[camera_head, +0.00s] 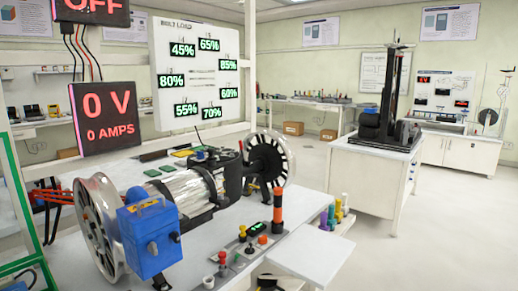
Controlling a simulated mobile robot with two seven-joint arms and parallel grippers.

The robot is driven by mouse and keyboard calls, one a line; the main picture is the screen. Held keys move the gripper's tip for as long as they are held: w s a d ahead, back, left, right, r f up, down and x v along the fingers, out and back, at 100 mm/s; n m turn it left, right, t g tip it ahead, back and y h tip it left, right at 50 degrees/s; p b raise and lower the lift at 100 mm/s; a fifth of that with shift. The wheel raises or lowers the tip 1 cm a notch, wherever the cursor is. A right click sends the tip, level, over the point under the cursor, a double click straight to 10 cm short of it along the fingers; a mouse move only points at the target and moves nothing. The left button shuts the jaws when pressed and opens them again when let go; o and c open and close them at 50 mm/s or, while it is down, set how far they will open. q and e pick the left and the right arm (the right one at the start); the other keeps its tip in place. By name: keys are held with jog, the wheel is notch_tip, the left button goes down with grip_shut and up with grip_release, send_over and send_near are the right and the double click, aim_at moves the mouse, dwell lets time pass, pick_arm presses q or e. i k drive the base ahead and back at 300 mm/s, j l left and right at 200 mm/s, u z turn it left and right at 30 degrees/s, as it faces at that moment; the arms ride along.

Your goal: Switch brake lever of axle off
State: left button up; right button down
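The axle rig lies across the white table, with a silver spoked wheel (100,228) at its near left end and a black wheel (268,160) at its far right end. A blue box (150,238) sits against the near wheel. A black and orange upright post (278,208) stands on the table right of the rig. Small controls with a red knob (222,257) and a yellow knob (242,231) stand left of it. I cannot tell which part is the brake lever, or its position. Neither gripper can be made out.
A display (107,117) reads 0 V and 0 AMPS, and one above (92,10) reads OFF. A board (195,70) shows bolt load percentages. Unclear dark parts show at the bottom edge. A white cabinet (368,180) stands at right, with clear floor (440,240) in front.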

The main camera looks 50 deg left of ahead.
aim_at(241, 142)
jog(key=i+u, duration=0.1)
jog(key=i, duration=0.7)
jog(key=i+u, duration=0.1)
jog(key=i, duration=0.7)
jog(key=i+l+u, duration=0.15)
jog(key=i, duration=0.65)
jog(key=i+l+u, duration=0.1)
jog(key=i+u, duration=0.15)
jog(key=i, duration=0.95)
jog(key=i+u, duration=0.35)
jog(key=i, duration=0.15)
jog(key=i+l+u, duration=0.1)
jog(key=i+u, duration=0.25)
jog(key=i, duration=0.15)
jog(key=i+u, duration=0.8)
jog(key=i, duration=0.2)
jog(key=i+u, duration=0.4)
jog(key=i+l+u, duration=0.15)
jog(key=i+u, duration=0.2)
jog(key=i, duration=0.2)
jog(key=i+u, duration=0.3)
jog(key=i, duration=0.25)
jog(key=i+u, duration=0.25)
jog(key=i, duration=0.3)
jog(key=i+u, duration=0.15)
jog(key=i, duration=1)
